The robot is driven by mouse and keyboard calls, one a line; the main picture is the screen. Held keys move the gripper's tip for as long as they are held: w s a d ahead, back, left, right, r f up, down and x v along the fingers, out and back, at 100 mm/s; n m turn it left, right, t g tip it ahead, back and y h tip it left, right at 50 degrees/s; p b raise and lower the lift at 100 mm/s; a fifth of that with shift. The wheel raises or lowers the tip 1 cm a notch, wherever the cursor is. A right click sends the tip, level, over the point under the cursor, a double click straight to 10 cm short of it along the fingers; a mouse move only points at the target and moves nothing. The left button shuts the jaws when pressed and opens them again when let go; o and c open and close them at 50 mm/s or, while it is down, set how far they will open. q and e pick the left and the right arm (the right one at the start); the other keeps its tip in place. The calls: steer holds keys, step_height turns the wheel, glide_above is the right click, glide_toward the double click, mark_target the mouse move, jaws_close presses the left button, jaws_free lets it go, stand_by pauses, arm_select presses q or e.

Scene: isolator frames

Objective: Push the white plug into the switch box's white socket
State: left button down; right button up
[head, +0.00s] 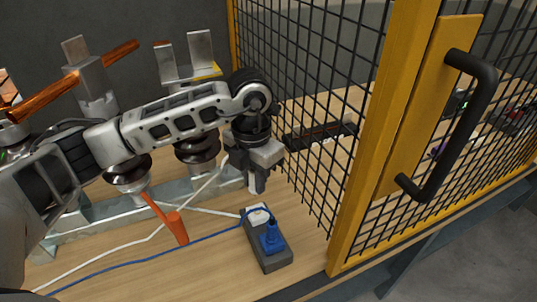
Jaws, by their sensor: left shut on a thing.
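The grey switch box (278,262) lies on the wooden table below my left gripper. A blue plug (271,238) stands upright in its near part. The white socket (257,215) is at its far end, partly crossed by the blue cable. My left gripper (258,185) points down, shut, just above and behind the box's far end, with a gap between. A white cable (210,183) rises toward the gripper; the white plug in its jaws is mostly hidden by the fingers. My right gripper is not in view.
A yellow-framed mesh door (385,150) with a black handle (470,125) stands close on the right. Insulators and copper bars (62,96) stand on a metal rail (100,222) at left. An orange handle (177,228) and a blue cable (150,262) lie left of the box.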

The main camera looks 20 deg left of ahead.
arm_select(q)
steer(key=shift+w+r+n, duration=0.25)
steer(key=shift+w+n, duration=0.2)
steer(key=shift+n, duration=0.05)
steer(key=shift+s, duration=0.2)
steer(key=shift+f+b, duration=0.6)
steer(key=shift+b, duration=0.05)
step_height(320, 180, down, 2)
steer(key=shift+w+f+b, duration=0.1)
steer(key=shift+f+b, duration=0.1)
steer(key=shift+b, duration=0.75)
steer(key=shift+f+b, duration=0.9)
steer(key=shift+f, duration=0.2)
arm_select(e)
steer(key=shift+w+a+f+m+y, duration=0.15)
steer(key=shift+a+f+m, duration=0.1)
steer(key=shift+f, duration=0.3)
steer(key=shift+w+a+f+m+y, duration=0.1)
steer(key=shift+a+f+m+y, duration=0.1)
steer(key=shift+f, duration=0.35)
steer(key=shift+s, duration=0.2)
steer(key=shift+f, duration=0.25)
